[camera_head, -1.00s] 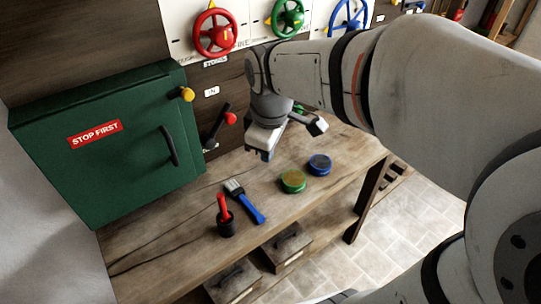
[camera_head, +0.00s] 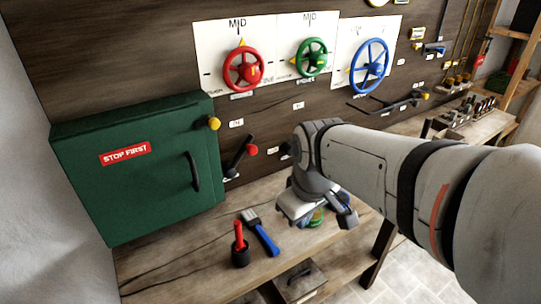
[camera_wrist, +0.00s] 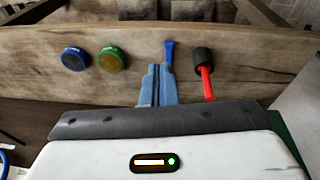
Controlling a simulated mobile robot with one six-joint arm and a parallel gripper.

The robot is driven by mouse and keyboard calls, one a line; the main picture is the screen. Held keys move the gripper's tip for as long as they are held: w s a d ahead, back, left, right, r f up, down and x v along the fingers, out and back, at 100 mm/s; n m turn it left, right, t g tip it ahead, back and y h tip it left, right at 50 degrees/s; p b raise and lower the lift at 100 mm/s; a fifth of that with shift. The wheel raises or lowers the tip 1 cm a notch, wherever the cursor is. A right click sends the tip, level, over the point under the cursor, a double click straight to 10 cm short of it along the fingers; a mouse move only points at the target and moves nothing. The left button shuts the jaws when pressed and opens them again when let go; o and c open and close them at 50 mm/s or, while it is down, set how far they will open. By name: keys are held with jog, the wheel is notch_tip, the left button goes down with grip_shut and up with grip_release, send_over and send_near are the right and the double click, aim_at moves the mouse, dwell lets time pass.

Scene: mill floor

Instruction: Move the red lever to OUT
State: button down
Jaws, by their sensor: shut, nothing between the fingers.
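The red lever (camera_head: 252,149) is a dark arm with a red knob on the wall panel, right of the green cabinet. It slants up to the right, with its knob below the white "IN" plate (camera_head: 236,124). Another small plate (camera_head: 232,175) sits below it, its text too small to read. My gripper (camera_head: 292,221) is over the workbench, right of and below the lever, and apart from it. In the wrist view its two fingers (camera_wrist: 157,85) are together with nothing between them, pointing toward the bench. The lever is not seen in the wrist view.
The green cabinet (camera_head: 140,165) with a yellow knob (camera_head: 214,123) stands left of the lever. Red (camera_head: 244,68), green (camera_head: 311,57) and blue (camera_head: 370,65) wheels are above.

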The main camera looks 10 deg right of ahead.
jog(key=w+a+r+t+p, duration=0.1)
jog(key=w+r, duration=0.2)
jog(key=w, duration=0.3)
jog(key=w+a+r+p, duration=0.2)
jog(key=w, duration=0.4)
jog(key=t+p, duration=0.2)
send_near(248, 150)
jog(key=v, duration=0.4)
jog(key=shift+w+a, duration=0.15)
jog(key=shift+w, duration=0.05)
jog(key=x, duration=0.3)
jog(key=p+x, duration=0.1)
jog(key=x, duration=0.6)
jog(key=shift+s+d, duration=0.1)
jog(key=shift+d, duration=0.15)
jog(key=shift+a+p, duration=0.1)
jog(key=shift+p, duration=0.25)
